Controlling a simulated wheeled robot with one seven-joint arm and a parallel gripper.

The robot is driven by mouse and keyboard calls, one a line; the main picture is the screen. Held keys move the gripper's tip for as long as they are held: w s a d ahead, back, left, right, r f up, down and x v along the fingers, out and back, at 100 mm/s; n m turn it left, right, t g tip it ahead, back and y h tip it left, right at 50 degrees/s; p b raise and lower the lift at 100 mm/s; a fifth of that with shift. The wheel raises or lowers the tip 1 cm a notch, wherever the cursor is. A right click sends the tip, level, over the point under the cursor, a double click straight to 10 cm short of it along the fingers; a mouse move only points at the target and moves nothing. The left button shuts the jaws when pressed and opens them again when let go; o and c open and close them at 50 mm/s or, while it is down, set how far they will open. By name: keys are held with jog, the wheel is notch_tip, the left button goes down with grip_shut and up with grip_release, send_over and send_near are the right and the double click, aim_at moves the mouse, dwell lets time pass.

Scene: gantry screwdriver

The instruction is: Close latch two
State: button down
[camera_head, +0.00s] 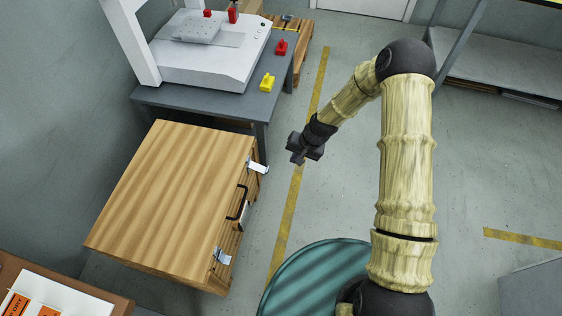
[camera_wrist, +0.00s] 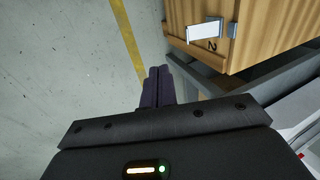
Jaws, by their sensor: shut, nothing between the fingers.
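A wooden crate (camera_head: 175,200) with a striped lid stands at left in the head view. A pale metal latch (camera_head: 257,167) sticks out near the far end of its front side. The wrist view shows this latch (camera_wrist: 205,31) as a white flap standing out from the wood, beside a printed "2" and a small grey metal piece (camera_wrist: 233,30). My gripper (camera_head: 299,158) is shut and empty, in the air to the right of this latch and apart from it. Its dark fingers show in the wrist view (camera_wrist: 158,84), below and left of the latch.
A second latch (camera_head: 222,257) and a black handle (camera_head: 238,203) are on the same crate side. A grey table (camera_head: 262,103) with a white machine (camera_head: 205,65), a yellow block (camera_head: 267,82) and a red block (camera_head: 281,47) stands behind. Floor right of the crate is clear.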

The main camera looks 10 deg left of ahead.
jog(key=s+d+r+h, duration=0.1)
jog(key=s+d+r, duration=0.4)
jog(key=r, duration=0.3)
jog(key=s+d+r+t+h, duration=0.1)
jog(key=s+d+r, duration=0.5)
jog(key=r, duration=0.3)
jog(key=s+d+r+t+h, duration=0.1)
jog(key=s+d+r+h, duration=0.1)
jog(key=s+d+r, duration=0.4)
notch_tip(320, 180, up, 3)
jog(key=shift+d+r+n, duration=0.1)
jog(key=shift+d+n, duration=0.3)
jog(key=shift+d, duration=0.6)
